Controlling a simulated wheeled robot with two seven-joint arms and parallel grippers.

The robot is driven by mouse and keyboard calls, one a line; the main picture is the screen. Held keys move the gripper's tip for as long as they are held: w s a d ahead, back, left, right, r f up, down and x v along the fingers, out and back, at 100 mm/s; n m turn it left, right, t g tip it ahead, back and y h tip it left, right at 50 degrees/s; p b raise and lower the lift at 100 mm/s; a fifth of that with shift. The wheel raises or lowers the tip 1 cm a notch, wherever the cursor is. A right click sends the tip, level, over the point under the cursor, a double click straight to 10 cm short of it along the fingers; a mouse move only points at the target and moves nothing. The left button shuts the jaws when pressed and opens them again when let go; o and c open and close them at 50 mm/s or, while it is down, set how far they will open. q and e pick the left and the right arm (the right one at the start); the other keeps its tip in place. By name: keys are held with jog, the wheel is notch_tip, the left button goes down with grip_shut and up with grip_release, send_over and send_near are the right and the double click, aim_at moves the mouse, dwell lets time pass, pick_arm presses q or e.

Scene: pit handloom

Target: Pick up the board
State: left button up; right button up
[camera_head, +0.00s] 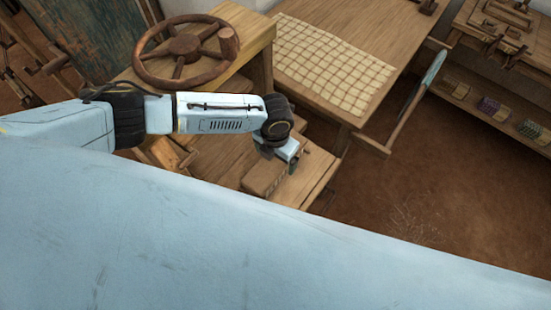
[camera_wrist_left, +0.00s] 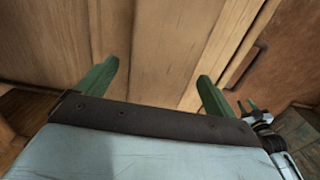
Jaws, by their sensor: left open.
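My left gripper (camera_head: 280,160) hangs low over the wooden bench, beside a brown block-like wooden piece (camera_head: 264,180). I cannot tell for certain whether that piece is the board. In the left wrist view my left gripper (camera_wrist_left: 158,69) has its two green fingers wide apart. Pale wood planks (camera_wrist_left: 158,40) lie beyond the fingers, and nothing is clearly held between them. My right gripper (camera_wrist_left: 247,104) shows small at the right of the left wrist view, with two thin fingers apart. It is out of the head view.
A wooden handwheel (camera_head: 183,50) stands on a frame behind my left arm. A table with a checked woven mat (camera_head: 325,60) is at the back. A shelf with several colored rolls (camera_head: 490,105) is at the right. Brown floor (camera_head: 430,190) lies clear between.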

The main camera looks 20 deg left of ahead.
pick_arm(q)
jog(key=c, duration=1.2)
